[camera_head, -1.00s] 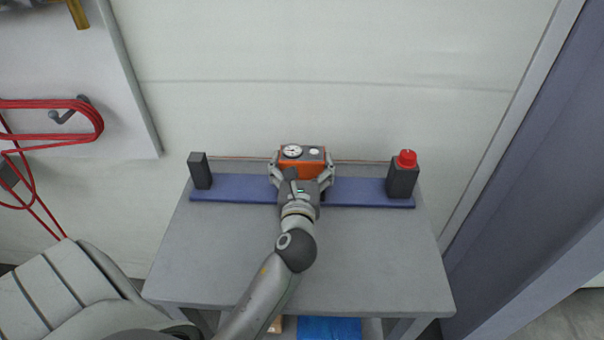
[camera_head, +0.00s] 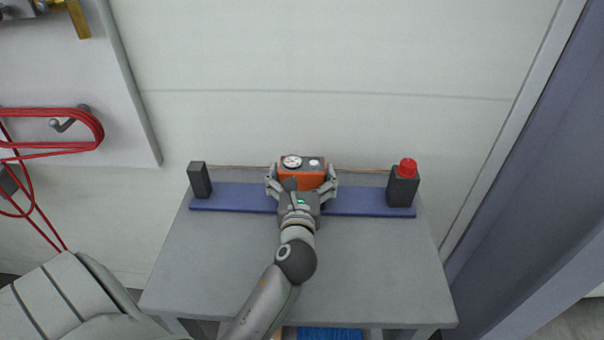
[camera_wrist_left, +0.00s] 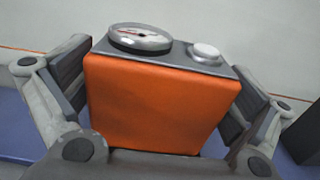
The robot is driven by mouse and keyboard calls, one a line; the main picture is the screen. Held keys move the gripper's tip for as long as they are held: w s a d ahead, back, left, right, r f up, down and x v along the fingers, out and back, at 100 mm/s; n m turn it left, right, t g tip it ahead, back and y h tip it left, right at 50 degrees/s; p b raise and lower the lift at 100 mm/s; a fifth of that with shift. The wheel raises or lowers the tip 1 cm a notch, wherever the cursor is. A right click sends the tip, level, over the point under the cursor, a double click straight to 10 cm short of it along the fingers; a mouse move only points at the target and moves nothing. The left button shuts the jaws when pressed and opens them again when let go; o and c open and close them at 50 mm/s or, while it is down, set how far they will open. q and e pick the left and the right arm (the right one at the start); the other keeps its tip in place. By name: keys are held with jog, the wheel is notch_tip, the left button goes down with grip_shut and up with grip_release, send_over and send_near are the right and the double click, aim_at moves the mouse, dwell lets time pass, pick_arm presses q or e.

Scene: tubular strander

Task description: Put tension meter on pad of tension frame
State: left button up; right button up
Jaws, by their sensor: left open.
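The tension meter (camera_head: 302,174) is an orange box with a grey top, a round dial and a light knob. It stands upright at the middle of the tension frame's blue base (camera_head: 362,201); the pad beneath it is hidden. My left gripper (camera_head: 301,182) is open, with one finger on each side of the meter. In the left wrist view the meter (camera_wrist_left: 160,105) fills the middle, with a gap to the right finger and a smaller one to the left. My right gripper is not in view.
A dark post (camera_head: 200,180) stands at the frame's left end. A dark block (camera_head: 402,188) with a red knob (camera_head: 407,167) stands at its right end. The grey table (camera_head: 370,265) is clear in front. Red cable (camera_head: 60,117) hangs at left.

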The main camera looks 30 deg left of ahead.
pick_arm(q)
jog(key=b+v, duration=0.1)
jog(key=v, duration=0.9)
jog(key=shift+s+d+f+b, duration=0.15)
jog(key=shift+s+d+b, duration=0.05)
jog(key=shift+b, duration=0.15)
jog(key=shift+s+d, duration=0.4)
jog(key=shift+s, duration=0.2)
